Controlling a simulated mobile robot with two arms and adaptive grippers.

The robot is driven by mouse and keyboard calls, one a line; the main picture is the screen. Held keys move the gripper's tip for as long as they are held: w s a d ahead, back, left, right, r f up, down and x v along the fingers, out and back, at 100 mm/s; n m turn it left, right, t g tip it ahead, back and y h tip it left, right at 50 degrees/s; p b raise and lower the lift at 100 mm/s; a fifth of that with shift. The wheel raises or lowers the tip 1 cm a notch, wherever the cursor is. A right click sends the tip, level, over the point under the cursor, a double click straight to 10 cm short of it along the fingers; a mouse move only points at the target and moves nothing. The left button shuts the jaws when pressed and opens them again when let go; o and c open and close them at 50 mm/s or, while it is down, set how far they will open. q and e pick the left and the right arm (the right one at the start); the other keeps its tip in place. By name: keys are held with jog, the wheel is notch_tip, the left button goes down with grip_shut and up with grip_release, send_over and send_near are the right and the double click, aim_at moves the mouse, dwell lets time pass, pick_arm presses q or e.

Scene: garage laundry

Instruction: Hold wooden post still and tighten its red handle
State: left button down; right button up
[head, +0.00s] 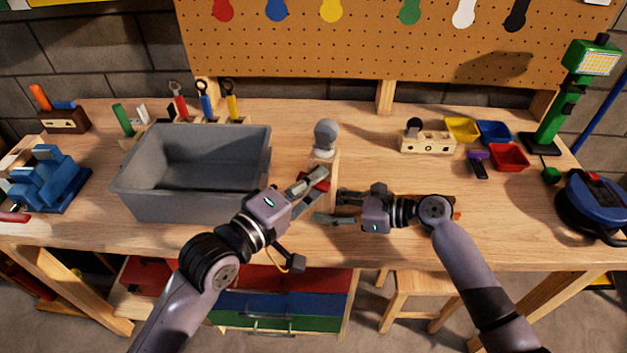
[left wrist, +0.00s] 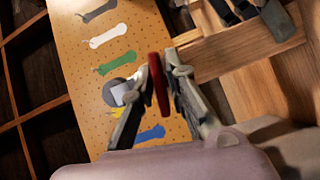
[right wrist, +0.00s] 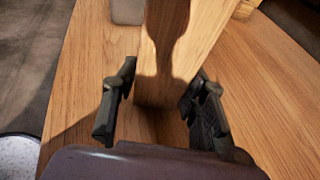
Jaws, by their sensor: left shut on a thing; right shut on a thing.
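The wooden post (head: 336,172) stands upright on the bench in the middle of the head view, seen nearly from above. Its red handle (head: 319,184) sticks out on its left side. My left gripper (head: 314,181) is shut on the red handle, which shows between its fingers in the left wrist view (left wrist: 158,86). My right gripper (head: 328,206) is lower and is shut on the post, with a finger on each side of it in the right wrist view (right wrist: 160,92). The fingers hide part of the handle and the post's lower part.
A grey bin (head: 190,209) stands close to the left arm. A grey round-topped thing (head: 326,135) stands just behind the post. A wooden block (head: 428,143) and a red tray (head: 509,156) lie to the right. The bench behind the right gripper is mostly clear.

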pick_arm(q)
jog(key=m+y, duration=0.1)
jog(key=m, duration=0.2)
jog(key=m+g+y, duration=0.1)
jog(key=m, duration=0.1)
jog(key=shift+r+m+y, duration=0.1)
jog(key=shift+m+y, duration=0.3)
pick_arm(e)
jog(key=shift+f, duration=0.1)
pick_arm(q)
jog(key=m+y, duration=0.3)
jog(key=m, duration=0.1)
jog(key=m+t+y, duration=0.1)
jog(key=m+y, duration=0.2)
jog(key=m, duration=0.2)
jog(key=m+t+y, duration=0.1)
jog(key=m, duration=0.1)
jog(key=shift+m+y, duration=0.4)
jog(key=shift+m+t+y, duration=0.4)
jog(key=shift+m+t, duration=0.2)
jog(key=shift+m, duration=0.5)
jog(key=c, duration=1.7)
grip_release()
